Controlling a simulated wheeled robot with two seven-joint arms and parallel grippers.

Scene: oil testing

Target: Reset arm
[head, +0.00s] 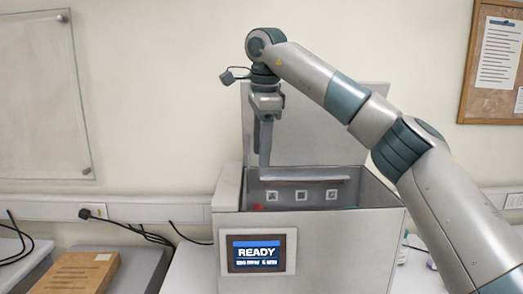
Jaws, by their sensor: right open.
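My right arm comes in from the right and arches over a grey machine (340,245). My right gripper (264,165) hangs down at the left of the machine's open top, its fingers pointing down. The fingertips reach to about the machine's inner cavity; whether they touch anything inside cannot be told. No object shows between the fingers. The machine's lid (310,130) stands open at the back. Its front screen (257,253) reads "READY". My left gripper is not in view.
A brown box (80,272) lies at the lower left, near black cables (130,230). A white rail with sockets (160,207) runs along the wall behind. A cork board (495,60) hangs at the upper right. The air left of my gripper is clear.

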